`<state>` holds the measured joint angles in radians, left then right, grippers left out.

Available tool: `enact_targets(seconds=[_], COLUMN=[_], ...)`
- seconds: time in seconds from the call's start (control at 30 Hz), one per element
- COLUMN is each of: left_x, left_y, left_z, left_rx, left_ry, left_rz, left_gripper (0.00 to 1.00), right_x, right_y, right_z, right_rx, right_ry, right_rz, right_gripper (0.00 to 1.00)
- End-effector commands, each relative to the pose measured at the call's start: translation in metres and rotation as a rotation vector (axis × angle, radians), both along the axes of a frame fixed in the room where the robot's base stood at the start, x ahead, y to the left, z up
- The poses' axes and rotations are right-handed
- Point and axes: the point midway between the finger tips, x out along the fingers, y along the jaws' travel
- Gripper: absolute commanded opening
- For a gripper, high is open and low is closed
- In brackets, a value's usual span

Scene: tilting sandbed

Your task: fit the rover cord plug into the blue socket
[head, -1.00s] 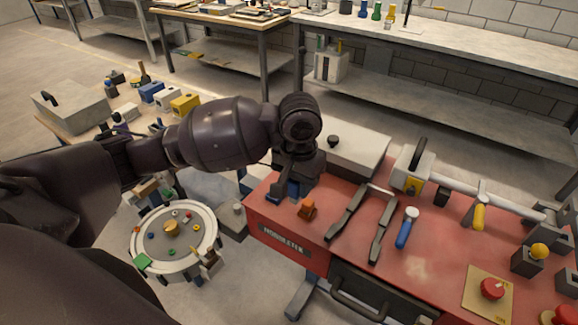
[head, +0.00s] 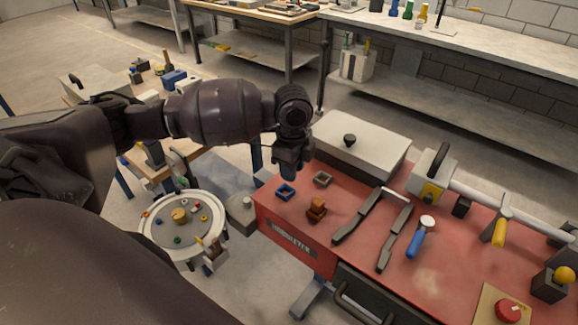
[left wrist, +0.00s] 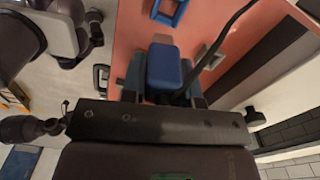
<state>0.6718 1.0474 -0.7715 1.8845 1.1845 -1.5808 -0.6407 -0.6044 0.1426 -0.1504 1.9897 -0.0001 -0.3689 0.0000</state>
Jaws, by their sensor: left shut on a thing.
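My left gripper (head: 290,163) is shut on the plug, a blue block that shows clearly in the left wrist view (left wrist: 163,70). A dark cord curves up and right from beside the plug in that view. The blue socket (head: 285,191) is a small open square frame on the red bench top near its left corner. It also shows at the top of the left wrist view (left wrist: 170,11), apart from the plug. The gripper hangs over the bench, just behind the socket in the head view. In the head view the gripper mostly hides the plug. My right gripper is not in view.
A grey square socket (head: 323,179) lies right of the blue one. An orange-brown block (head: 316,209) stands in front. A grey lidded box (head: 360,145) is behind. Two dark rails (head: 357,218) lie to the right. A round tray table (head: 183,221) stands left of the bench.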

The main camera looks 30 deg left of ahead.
Motion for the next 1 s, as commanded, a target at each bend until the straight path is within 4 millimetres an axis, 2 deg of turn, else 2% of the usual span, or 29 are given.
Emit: enact_targets(seconds=[0.13,0.3,0.77,1.0], left_x=[0.002,0.003,0.003,0.003], left_y=[0.009,0.012,0.012,0.012], left_z=[-0.003,-0.003,-0.003,0.0], left_rx=[0.001,0.001,0.0,-0.001], left_ry=[-0.003,-0.004,-0.004,-0.004], left_rz=[-0.119,-0.175,-0.178,-0.179], left_gripper=[0.02,0.02,0.02,0.02], right_x=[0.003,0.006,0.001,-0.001], right_y=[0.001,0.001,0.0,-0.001], right_z=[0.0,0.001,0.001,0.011], right_rx=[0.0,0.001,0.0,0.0], right_ry=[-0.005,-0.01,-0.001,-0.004], right_rz=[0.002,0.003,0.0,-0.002], right_gripper=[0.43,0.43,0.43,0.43])
